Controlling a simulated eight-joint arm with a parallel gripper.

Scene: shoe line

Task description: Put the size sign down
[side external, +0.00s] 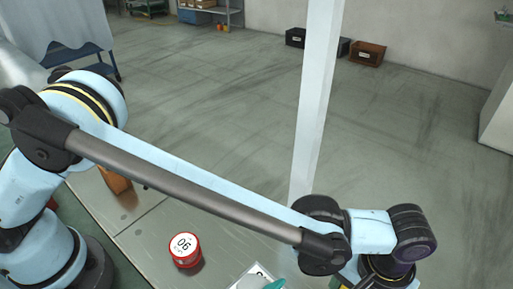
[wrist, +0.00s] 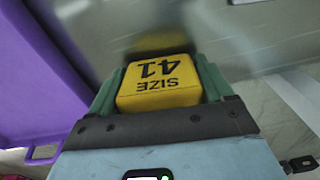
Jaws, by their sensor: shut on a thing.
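The size sign (wrist: 158,82) is a yellow block with black print reading SIZE 41, upside down in the wrist view. My gripper (wrist: 160,90) is shut on it, with a green finger against each side. A grey metallic surface lies beyond the sign, with a blurred yellow patch like a reflection on it. I cannot tell whether the sign touches that surface. In the side external view my wrist is at the bottom right, and the fingertips and sign are cut off or hidden.
A purple panel or container (wrist: 40,70) stands close on the left in the wrist view. On the metal table (side external: 145,235) are a red round object with a numbered white top (side external: 185,249), a brown block (side external: 118,184) and a white card (side external: 250,274). A pale post (side external: 316,90) rises behind my arm.

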